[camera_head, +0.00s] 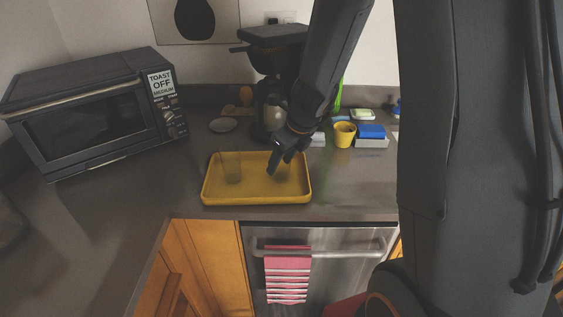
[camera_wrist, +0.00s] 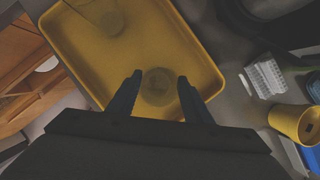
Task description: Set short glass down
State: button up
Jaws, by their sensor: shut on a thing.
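My gripper (camera_head: 281,160) reaches down over the right part of a yellow tray (camera_head: 257,198) on the counter. In the wrist view my gripper (camera_wrist: 159,84) has its two fingers on either side of a short clear glass (camera_wrist: 158,86), shut on it. The glass is see-through and faint, over the tray; I cannot tell whether its base touches the tray floor. In the head view the held glass (camera_head: 281,172) is hard to make out below the fingers. Another clear glass (camera_head: 231,168) stands in the left part of the tray and also shows in the wrist view (camera_wrist: 108,20).
A toaster oven (camera_head: 92,116) stands left of the tray. A dark coffee maker (camera_head: 270,90) stands behind the tray. A yellow cup (camera_head: 344,134) and blue sponge (camera_head: 371,131) are to the right. A striped towel (camera_head: 287,275) hangs on the front handle. The tray's middle is clear.

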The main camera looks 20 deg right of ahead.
jog(key=shift+f, duration=0.1)
jog(key=o, duration=1.2)
jog(key=shift+o, duration=0.2)
